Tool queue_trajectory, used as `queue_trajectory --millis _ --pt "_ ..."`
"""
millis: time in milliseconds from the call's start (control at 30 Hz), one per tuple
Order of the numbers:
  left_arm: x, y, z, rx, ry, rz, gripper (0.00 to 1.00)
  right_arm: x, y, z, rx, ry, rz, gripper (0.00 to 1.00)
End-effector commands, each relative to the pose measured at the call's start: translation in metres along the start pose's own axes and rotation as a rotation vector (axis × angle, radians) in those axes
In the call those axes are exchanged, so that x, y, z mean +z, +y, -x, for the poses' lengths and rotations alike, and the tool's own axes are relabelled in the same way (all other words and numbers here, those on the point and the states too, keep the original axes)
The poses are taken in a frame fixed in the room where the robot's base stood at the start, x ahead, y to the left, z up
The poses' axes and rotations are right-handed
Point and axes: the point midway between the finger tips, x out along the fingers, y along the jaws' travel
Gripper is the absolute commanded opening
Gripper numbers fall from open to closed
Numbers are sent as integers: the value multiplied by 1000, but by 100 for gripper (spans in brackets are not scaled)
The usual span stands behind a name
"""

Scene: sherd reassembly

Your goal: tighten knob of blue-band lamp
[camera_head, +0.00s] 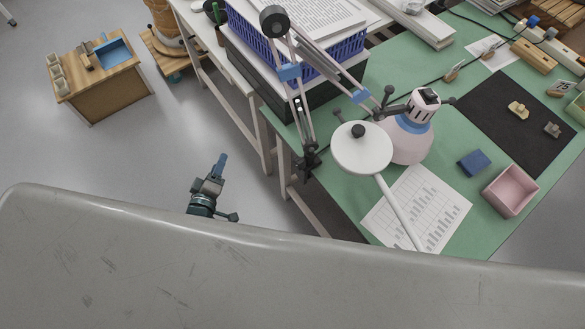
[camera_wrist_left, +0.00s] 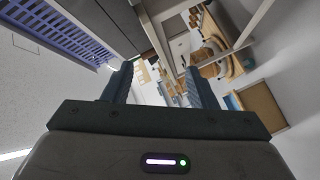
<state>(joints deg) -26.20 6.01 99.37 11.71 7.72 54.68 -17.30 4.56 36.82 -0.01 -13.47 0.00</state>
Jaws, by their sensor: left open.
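The blue-band lamp is clamped at the left edge of the green table. Its jointed arm (camera_head: 310,58) carries blue bands, and its pale pinkish shade (camera_head: 407,138) has a blue band around it. Dark knobs show at its joints: a large one (camera_head: 273,21) at the upper elbow and a smaller one (camera_head: 389,91) near the shade. My left gripper (camera_head: 222,160) is out over the floor, left of the table and apart from the lamp. In the left wrist view its two fingers (camera_wrist_left: 160,84) stand apart with nothing between them. My right gripper is out of view.
A white round lamp head (camera_head: 362,150) partly covers the shade. A blue crate (camera_head: 345,48) with papers stands behind the lamp arm. A pink box (camera_head: 510,191), blue block (camera_head: 474,162) and printed sheet (camera_head: 420,208) lie on the table. Floor around the left gripper is clear.

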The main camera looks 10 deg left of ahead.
Motion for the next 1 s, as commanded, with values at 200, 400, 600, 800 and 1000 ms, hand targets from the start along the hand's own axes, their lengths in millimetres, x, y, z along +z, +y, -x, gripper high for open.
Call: queue_trajectory --millis 200,400,600,800,1000 --pt "26 -26 1 -152 -108 487 52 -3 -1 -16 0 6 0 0" --pt "61 -21 9 -251 -271 927 52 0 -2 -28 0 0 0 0" --pt "93 11 24 -310 -497 1348 52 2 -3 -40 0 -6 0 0" --pt "106 56 44 -325 -748 1682 52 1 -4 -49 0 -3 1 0" --pt "104 84 56 -318 -897 1840 52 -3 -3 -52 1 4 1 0"
